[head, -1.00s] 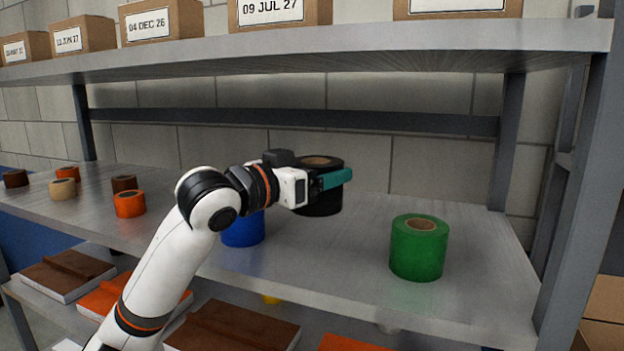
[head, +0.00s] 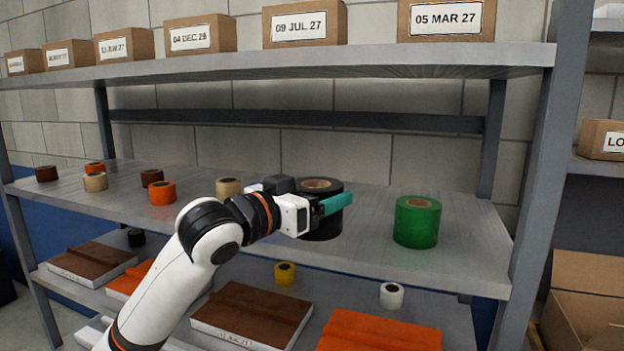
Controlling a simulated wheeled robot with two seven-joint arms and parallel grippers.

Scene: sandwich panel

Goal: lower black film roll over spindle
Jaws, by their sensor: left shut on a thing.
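The black film roll (head: 320,227) is upright over the right-middle part of the middle shelf, its tan core facing up. My left gripper (head: 328,206) reaches in from the left and is shut on the roll, one teal finger showing across its near side. The other finger is hidden. I cannot tell whether the roll's bottom touches the shelf. No spindle shows. My right gripper is not in view.
A green roll (head: 416,222) stands right of the black roll, with a gap between. Several small rolls, one orange (head: 162,193), stand to the left. The upper shelf (head: 400,62) with labelled boxes is overhead. A grey post (head: 535,190) bounds the right side.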

